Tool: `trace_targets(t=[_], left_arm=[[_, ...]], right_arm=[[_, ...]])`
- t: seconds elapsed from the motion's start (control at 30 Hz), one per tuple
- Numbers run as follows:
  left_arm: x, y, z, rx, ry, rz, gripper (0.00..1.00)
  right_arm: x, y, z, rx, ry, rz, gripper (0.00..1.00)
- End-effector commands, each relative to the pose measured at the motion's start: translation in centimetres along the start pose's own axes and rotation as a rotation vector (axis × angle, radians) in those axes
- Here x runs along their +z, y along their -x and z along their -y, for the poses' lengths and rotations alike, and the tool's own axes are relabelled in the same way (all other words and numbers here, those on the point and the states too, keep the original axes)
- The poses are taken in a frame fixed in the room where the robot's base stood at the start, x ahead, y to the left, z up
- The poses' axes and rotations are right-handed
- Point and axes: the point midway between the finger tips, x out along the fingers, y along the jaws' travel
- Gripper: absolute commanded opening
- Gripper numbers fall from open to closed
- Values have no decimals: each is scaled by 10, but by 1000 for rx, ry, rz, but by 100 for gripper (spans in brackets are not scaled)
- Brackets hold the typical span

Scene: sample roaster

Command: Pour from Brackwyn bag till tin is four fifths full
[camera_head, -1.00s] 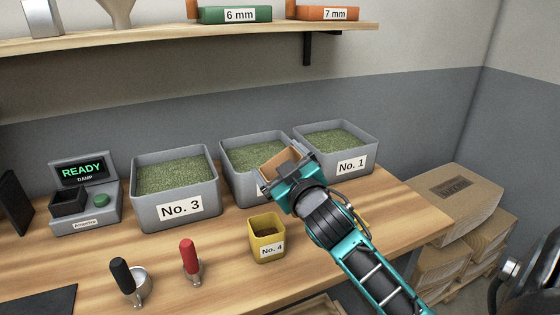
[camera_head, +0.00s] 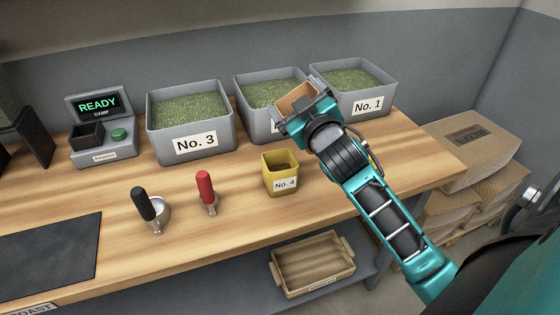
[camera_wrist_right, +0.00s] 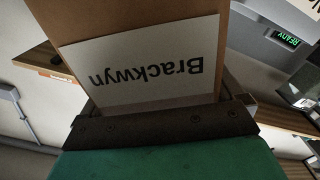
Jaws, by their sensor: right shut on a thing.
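My right gripper (camera_head: 308,113) is shut on the brown Brackwyn bag (camera_head: 297,97), in front of the middle grey bin. In the right wrist view the bag's white label (camera_wrist_right: 140,65) reads "Brackwyn", upside down, and fills much of the picture. The yellow tin labelled No. 4 (camera_head: 282,172) stands upright on the table, below and left of the bag and apart from it. Its inside is partly visible from above; I cannot tell its fill level. My left gripper is not in view.
Grey bins of green beans stand behind: No. 3 (camera_head: 192,126), a middle bin (camera_head: 262,122) and No. 1 (camera_head: 378,96). A device reading READY (camera_head: 103,133) stands left. Black-handled (camera_head: 144,205) and red-handled (camera_head: 205,188) tools stand in front. A wooden tray (camera_head: 313,268) sits below.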

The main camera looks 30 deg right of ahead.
Motion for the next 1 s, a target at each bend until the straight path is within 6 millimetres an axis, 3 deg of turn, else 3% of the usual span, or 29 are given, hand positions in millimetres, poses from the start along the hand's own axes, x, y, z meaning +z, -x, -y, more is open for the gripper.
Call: trace_targets(t=[1.0], left_arm=[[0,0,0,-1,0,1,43]], right_arm=[[0,0,1,1,55,-2,58]])
